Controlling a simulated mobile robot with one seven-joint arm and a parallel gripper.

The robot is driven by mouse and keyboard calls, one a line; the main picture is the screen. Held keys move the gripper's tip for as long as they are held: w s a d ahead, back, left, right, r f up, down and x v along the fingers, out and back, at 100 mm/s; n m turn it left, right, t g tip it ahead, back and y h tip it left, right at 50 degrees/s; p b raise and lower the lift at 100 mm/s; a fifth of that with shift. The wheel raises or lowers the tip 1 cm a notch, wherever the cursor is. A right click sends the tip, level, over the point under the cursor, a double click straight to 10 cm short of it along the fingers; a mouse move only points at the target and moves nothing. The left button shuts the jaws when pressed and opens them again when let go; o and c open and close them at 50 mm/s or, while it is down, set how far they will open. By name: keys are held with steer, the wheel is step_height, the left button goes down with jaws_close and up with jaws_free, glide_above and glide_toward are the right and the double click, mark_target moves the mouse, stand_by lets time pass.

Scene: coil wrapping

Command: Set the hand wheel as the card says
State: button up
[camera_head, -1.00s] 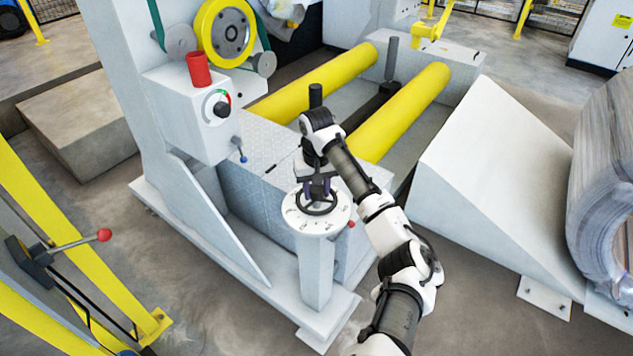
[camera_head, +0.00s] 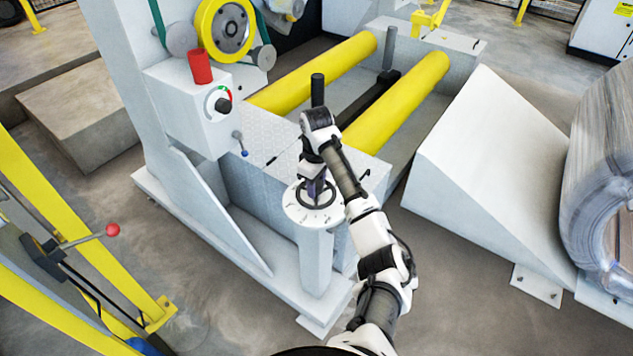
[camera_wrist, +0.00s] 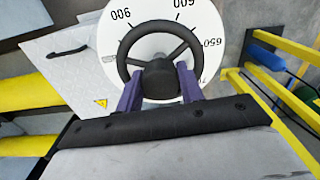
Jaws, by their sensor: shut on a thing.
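The hand wheel (camera_head: 333,198) is a black ring on a round white dial (camera_head: 294,211) on top of a pale pedestal (camera_head: 316,265). My gripper (camera_head: 316,186) comes down on it from above. In the wrist view the wheel (camera_wrist: 127,45) shows its spokes and dark hub (camera_wrist: 160,79). The purple fingers of my gripper (camera_wrist: 158,86) are shut on the wheel's middle, one on each side of the hub. Numbers on the dial (camera_wrist: 150,15) appear inverted and partly cut off or covered. I cannot identify the card in these views.
A control box with a red cylinder (camera_head: 200,67) and a black knob stands left of the wheel. Yellow rollers (camera_head: 400,95) lie behind. A pale wedge (camera_head: 485,160) and a large coil (camera_head: 610,170) are at right. A red-knobbed lever (camera_head: 112,230) is at left.

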stand_by(0.4)
steer(key=o, duration=1)
step_height(320, 180, up, 14)
steer(key=shift+f+p, duration=0.1)
steer(key=shift+p, duration=0.75)
